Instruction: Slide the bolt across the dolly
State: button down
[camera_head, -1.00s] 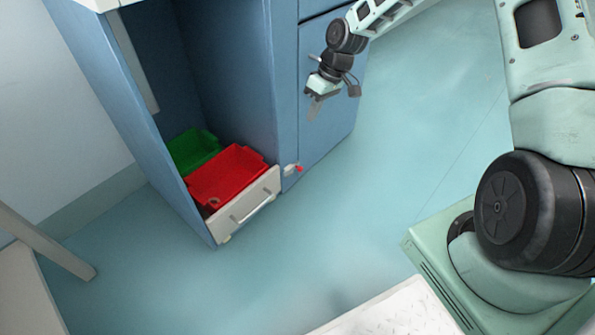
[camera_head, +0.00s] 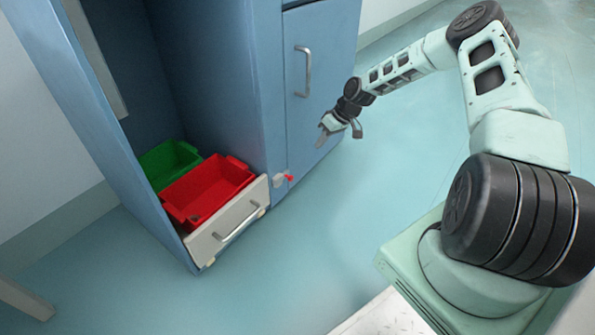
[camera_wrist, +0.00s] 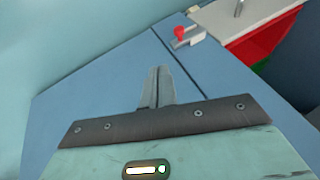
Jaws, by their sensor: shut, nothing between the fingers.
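The bolt (camera_head: 283,179) is a small pale fitting with a red knob, low on the blue cabinet's front, just right of the dolly. It also shows in the wrist view (camera_wrist: 184,39), at the top, beside the dolly's white front. The dolly (camera_head: 228,222) is a low carrier with a white front and a metal handle, in the cabinet's bottom bay. I cannot tell whether the bolt's bar overlaps the dolly. My gripper (camera_head: 323,138) is shut and empty, above and right of the bolt and apart from it. Its fingers (camera_wrist: 157,84) show together in the wrist view.
A red bin (camera_head: 208,188) and a green bin (camera_head: 168,163) sit on the dolly. The blue cabinet (camera_head: 320,75) has a closed door with a vertical handle (camera_head: 303,70) above and right of the bolt. The floor (camera_head: 300,260) before the cabinet is clear.

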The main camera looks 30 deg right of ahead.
jog(key=s+a+b+x, duration=0.1)
jog(key=a+b+x, duration=0.1)
jog(key=b+x, duration=0.6)
jog(key=a+x, duration=0.1)
jog(key=x, duration=0.3)
jog(key=shift+b, duration=0.4)
jog(key=shift+s, duration=0.1)
jog(key=a+p, duration=0.1)
jog(key=s+a+p, duration=0.1)
jog(key=a+p, duration=0.2)
jog(key=p, duration=0.1)
jog(key=shift+s+a, duration=0.35)
jog(key=shift+s, duration=0.05)
